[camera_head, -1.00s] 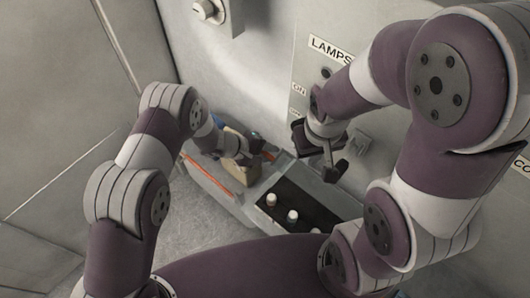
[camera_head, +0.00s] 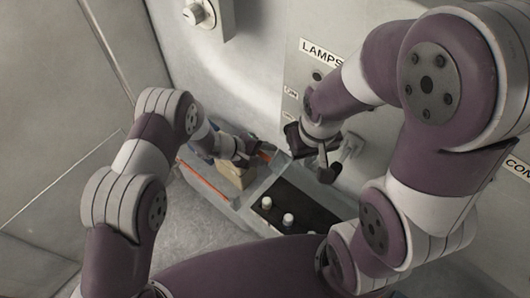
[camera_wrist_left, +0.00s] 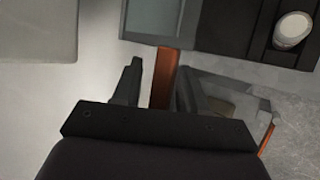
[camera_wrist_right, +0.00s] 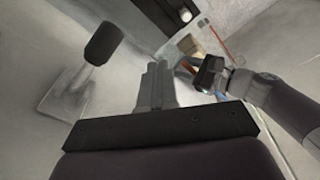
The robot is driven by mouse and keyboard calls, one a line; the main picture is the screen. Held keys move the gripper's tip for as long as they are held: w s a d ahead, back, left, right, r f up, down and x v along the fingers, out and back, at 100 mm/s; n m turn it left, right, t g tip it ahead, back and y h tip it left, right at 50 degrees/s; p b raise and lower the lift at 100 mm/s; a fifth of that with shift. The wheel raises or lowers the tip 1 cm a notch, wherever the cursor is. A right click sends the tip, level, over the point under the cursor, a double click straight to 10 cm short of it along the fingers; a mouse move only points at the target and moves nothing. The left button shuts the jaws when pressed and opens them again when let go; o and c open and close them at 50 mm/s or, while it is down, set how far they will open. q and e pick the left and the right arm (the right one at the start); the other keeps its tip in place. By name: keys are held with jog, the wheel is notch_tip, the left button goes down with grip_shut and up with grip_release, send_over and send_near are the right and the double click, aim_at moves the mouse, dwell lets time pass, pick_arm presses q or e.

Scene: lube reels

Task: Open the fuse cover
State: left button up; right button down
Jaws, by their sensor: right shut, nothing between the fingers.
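A black strip (camera_head: 285,222) with several white-topped round parts lies in the grey box below the LAMPS panel, probably the fuse area. I cannot tell which piece is the fuse cover. My left gripper (camera_head: 246,157) is low by the box; in the left wrist view its fingers (camera_wrist_left: 158,88) are apart, with an orange bar (camera_wrist_left: 164,72) showing between them, contact unclear. My right gripper (camera_head: 292,148) is beside the wall above the box. In the right wrist view its fingers (camera_wrist_right: 157,85) are together and empty, to the right of a black-knobbed lever (camera_wrist_right: 102,42).
The LAMPS panel (camera_head: 296,75) rises behind my right arm. The lever's black knob (camera_head: 328,174) also stands close to the right gripper in the head view. A tan block (camera_head: 236,175) sits in the box beside an orange strip (camera_head: 207,183). Open floor lies in front.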

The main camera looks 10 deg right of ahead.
pick_arm(q)
jog(key=b+v, duration=0.2)
jog(key=v, duration=1)
jog(key=shift+a+r, duration=0.25)
jog(key=shift+a, duration=0.05)
